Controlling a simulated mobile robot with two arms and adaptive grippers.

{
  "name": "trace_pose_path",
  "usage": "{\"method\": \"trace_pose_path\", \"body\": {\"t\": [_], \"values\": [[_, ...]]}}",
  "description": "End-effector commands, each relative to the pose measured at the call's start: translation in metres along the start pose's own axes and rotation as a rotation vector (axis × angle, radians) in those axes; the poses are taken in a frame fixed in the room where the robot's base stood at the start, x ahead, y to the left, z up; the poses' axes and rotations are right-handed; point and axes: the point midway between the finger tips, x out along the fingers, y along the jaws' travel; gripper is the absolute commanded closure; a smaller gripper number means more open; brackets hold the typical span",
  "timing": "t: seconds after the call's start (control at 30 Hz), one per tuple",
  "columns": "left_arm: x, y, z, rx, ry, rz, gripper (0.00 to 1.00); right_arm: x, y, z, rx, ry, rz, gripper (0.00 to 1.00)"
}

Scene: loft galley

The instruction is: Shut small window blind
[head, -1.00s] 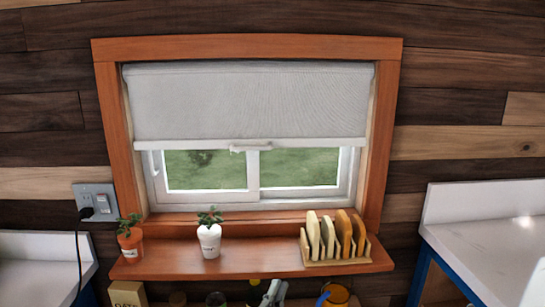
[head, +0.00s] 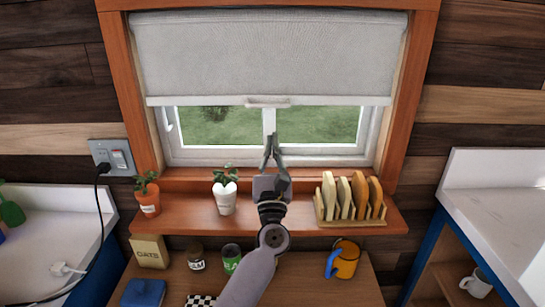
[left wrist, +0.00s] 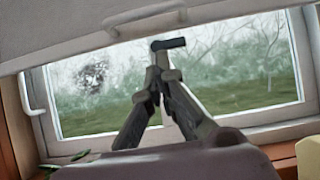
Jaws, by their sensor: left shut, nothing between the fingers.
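The small window blind (head: 268,58) is a pale grey roller shade pulled more than halfway down the window. Its white bottom bar (head: 345,101) carries a small handle (head: 267,102) at the middle. The handle also shows at the top of the left wrist view (left wrist: 146,16). My left gripper (head: 271,137) is in front of the lower window, below the handle and apart from it in the picture. Its fingertips meet and hold nothing; they also show in the left wrist view (left wrist: 158,75). My right gripper is not in view.
The wooden shelf (head: 180,222) below the window holds a white potted plant (head: 224,198), a terracotta one (head: 148,199) and a rack of wooden boards (head: 350,200). An orange mug (head: 345,262) and a box (head: 150,251) stand lower. Counters lie on both sides.

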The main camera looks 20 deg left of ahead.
Motion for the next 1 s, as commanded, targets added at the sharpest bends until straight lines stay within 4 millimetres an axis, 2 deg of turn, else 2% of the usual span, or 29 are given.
{"method": "trace_pose_path", "body": {"t": [0.03, 0.07, 0.1, 0.3, 0.87, 1.0], "values": [[0.015, 0.000, 0.004, 0.003, -0.002, 0.000, 1.00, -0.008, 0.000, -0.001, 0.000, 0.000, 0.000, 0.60], [0.020, 0.000, 0.005, 0.003, -0.001, 0.000, 1.00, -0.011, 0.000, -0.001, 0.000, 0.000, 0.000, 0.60], [0.023, 0.000, 0.012, 0.000, -0.001, 0.000, 1.00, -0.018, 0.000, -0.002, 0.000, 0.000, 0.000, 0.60], [0.037, 0.000, 0.025, 0.000, 0.000, 0.000, 1.00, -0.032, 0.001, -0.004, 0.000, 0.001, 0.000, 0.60], [0.041, 0.000, 0.028, 0.002, 0.000, 0.000, 1.00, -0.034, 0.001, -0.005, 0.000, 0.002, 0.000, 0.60], [0.053, -0.003, 0.030, 0.000, -0.001, 0.000, 1.00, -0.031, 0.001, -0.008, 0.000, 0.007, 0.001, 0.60]]}}
